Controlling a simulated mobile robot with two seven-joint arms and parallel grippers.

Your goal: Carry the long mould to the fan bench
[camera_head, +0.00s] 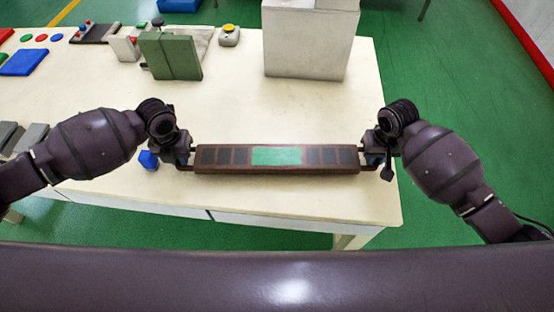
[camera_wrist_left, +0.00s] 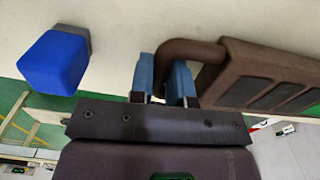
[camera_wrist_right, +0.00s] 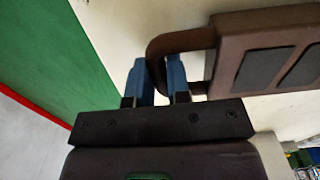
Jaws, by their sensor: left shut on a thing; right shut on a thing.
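The long mould (camera_head: 230,157) is a brown bar with dark cells and a green middle section. It lies level along the front of the cream table in the head view, with a handle at each end. My left gripper (camera_head: 185,157) is shut on its left handle; the left wrist view shows the blue fingertips (camera_wrist_left: 166,78) around the brown handle (camera_wrist_left: 190,48). My right gripper (camera_head: 370,157) is shut on the right handle; the right wrist view shows its fingertips (camera_wrist_right: 158,78) around that handle (camera_wrist_right: 185,40). I cannot tell whether the mould touches the table.
A blue block (camera_head: 148,159) stands just left of my left gripper. A large white box (camera_head: 308,42) stands at the back right. A green upright block (camera_head: 170,55) and a yellow-topped button (camera_head: 229,35) are at the back. The table middle is clear.

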